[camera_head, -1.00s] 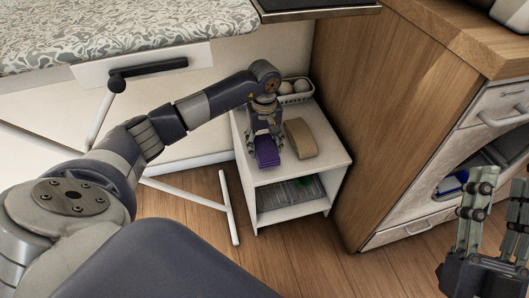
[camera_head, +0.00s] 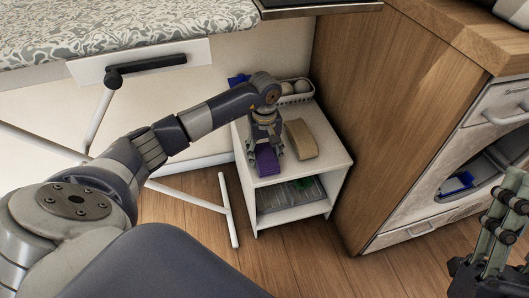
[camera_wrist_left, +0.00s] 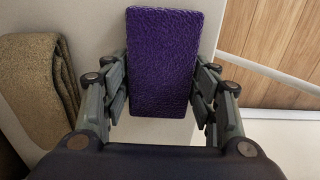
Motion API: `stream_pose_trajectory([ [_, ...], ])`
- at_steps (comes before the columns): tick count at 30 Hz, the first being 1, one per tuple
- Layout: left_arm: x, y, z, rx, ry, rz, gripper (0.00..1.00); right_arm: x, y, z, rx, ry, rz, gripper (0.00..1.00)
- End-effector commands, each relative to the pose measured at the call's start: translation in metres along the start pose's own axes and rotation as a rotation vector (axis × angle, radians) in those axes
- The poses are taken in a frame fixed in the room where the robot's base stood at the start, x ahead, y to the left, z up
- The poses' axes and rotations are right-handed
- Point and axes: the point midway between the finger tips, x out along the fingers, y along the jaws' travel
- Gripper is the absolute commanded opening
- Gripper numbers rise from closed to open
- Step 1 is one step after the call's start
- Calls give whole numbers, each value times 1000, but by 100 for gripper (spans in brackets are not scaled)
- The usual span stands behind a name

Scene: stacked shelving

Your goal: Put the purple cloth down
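The purple cloth (camera_head: 267,161), a folded block, lies on the top of the small white shelf unit (camera_head: 318,165), near its front left edge. It shows fully from above in the left wrist view (camera_wrist_left: 163,60). My left gripper (camera_head: 266,150) is down over the cloth, with one finger on each side of it. In the left wrist view the fingers (camera_wrist_left: 160,92) stand apart beside the cloth's long sides and look open, with narrow gaps. My right gripper (camera_head: 510,225) is at the right edge, partly cut off; its fingers look apart and empty.
A folded tan cloth (camera_head: 301,139) lies close to the right of the purple one. A white basket (camera_head: 297,99) with round white things stands behind. A wooden cabinet side (camera_head: 365,110) bounds the right; a patterned board (camera_head: 110,30) overhangs the left.

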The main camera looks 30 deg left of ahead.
Motion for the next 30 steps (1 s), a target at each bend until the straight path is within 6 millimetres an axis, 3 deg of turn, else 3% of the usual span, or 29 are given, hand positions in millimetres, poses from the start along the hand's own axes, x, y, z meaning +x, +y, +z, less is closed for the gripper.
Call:
stream_pose_trajectory([
  [1, 0, 0, 0, 0, 0, 0, 63, 0, 0, -1, 1, 6, 0, 40],
  [3, 0, 0, 0, 0, 0, 0, 74, 0, 0, -2, 1, 7, 0, 40],
  [17, -3, 0, 0, 0, 0, 0, 74, 2, 0, 3, 0, -19, 0, 40],
  [30, -53, 0, -1, 0, 3, 1, 74, -10, 10, 76, -21, -409, 16, 40],
])
